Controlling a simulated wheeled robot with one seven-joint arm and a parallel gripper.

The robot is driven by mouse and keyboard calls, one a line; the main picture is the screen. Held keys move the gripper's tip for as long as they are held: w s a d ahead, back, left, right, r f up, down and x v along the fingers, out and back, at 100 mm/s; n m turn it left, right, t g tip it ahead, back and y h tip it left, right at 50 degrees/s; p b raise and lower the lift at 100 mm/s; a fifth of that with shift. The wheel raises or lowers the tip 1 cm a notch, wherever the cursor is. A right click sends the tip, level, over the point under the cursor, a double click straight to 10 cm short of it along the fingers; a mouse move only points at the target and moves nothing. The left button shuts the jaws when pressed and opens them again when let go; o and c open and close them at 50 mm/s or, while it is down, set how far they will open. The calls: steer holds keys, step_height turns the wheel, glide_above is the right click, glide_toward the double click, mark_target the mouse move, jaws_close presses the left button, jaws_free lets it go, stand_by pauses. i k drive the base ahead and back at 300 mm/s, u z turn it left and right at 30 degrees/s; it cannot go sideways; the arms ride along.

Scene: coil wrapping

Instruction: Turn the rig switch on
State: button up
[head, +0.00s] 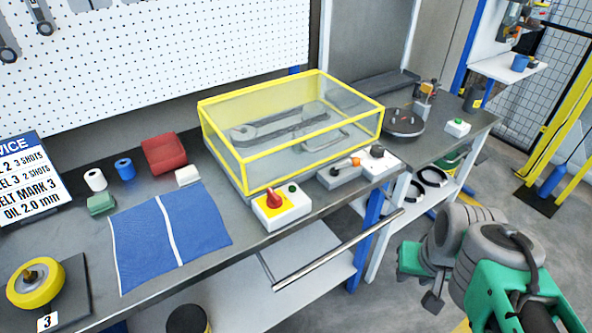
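The likely rig switch is a white box (284,214) with a red rotary knob (274,199) on a yellow plate. It sits at the front edge of the grey workbench, by the front left corner of the yellow-framed clear guard. A small dark green round part (293,188) is on its top, with no clear glow. The knob's exact setting is hard to read. My gripper (420,276) is at the lower right, over the floor beyond the bench edge, well apart from the switch. Its fingers are partly hidden by my wrist, so its opening is unclear.
The clear guard (232,159) covers the rig behind the switch. A grey box with an orange-tipped lever (355,160) stands to the right. A rail (340,249) runs along the bench front. A blue cloth (145,240) lies left.

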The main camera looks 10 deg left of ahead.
mark_target(274, 201)
steer(key=u, duration=1.4)
steer(key=k, duration=0.25)
